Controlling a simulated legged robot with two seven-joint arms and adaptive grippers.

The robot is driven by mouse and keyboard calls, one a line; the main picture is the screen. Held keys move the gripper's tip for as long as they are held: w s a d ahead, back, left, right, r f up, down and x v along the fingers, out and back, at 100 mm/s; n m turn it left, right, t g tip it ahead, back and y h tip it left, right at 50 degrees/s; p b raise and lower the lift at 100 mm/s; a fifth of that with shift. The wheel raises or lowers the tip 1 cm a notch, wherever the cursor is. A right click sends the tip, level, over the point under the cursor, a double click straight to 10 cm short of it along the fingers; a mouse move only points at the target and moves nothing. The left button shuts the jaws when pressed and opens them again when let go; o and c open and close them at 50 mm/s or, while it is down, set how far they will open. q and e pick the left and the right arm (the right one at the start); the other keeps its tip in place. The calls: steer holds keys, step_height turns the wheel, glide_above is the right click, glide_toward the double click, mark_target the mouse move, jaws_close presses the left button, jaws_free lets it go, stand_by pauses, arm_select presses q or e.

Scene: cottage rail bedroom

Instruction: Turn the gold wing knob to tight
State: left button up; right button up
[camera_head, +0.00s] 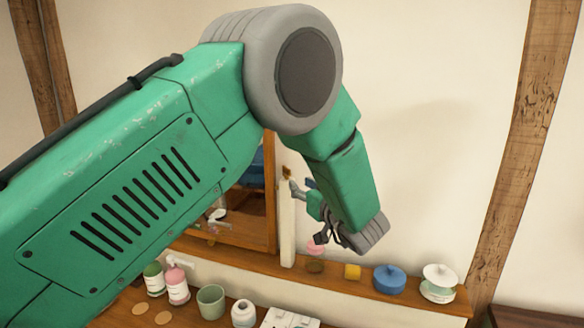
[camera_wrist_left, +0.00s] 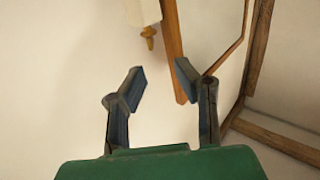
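The gold wing knob (camera_wrist_left: 149,36) shows in the left wrist view, at the end of a white post (camera_wrist_left: 142,12), beyond my left fingertips. In the head view, a small brownish-gold part (camera_head: 286,171) tops the white post (camera_head: 287,222) beside the mirror; it looks like the same knob. My left gripper (camera_head: 303,186) is just right of the post's top, pointing toward it. In the left wrist view my left gripper (camera_wrist_left: 160,76) is open, with nothing between its fingers and a gap to the knob. My right gripper is not in view.
A wood-framed mirror (camera_head: 270,205) stands left of the post. Bottles and cups stand lower left. The wall right of my gripper is clear.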

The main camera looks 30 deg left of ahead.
mark_target(290, 173)
arm_select(q)
steer(key=w+a+p, duration=0.2)
steer(key=w+a, duration=0.2)
steer(key=w, duration=0.2)
steer(key=shift+a+r+p, duration=0.3)
steer(key=shift+a+r, duration=0.1)
steer(key=a, duration=0.2)
steer(key=a+f, duration=0.1)
steer(key=a, duration=0.1)
steer(key=shift+w+a+f, duration=0.1)
steer(key=shift+a+f, duration=0.1)
steer(key=shift+a, duration=0.15)
steer(key=shift+c, duration=0.7)
steer(key=shift+a+f, duration=0.1)
steer(key=shift+a, duration=0.1)
jaws_close()
steer(key=shift+d, duration=0.1)
steer(key=shift+w+d+f, duration=0.1)
steer(key=shift+w+d, duration=0.05)
steer(key=shift+d, duration=0.45)
steer(key=shift+d+r, duration=0.25)
steer(key=shift+d, duration=0.25)
steer(key=shift+d+r, duration=0.1)
steer(key=shift+d, duration=0.05)
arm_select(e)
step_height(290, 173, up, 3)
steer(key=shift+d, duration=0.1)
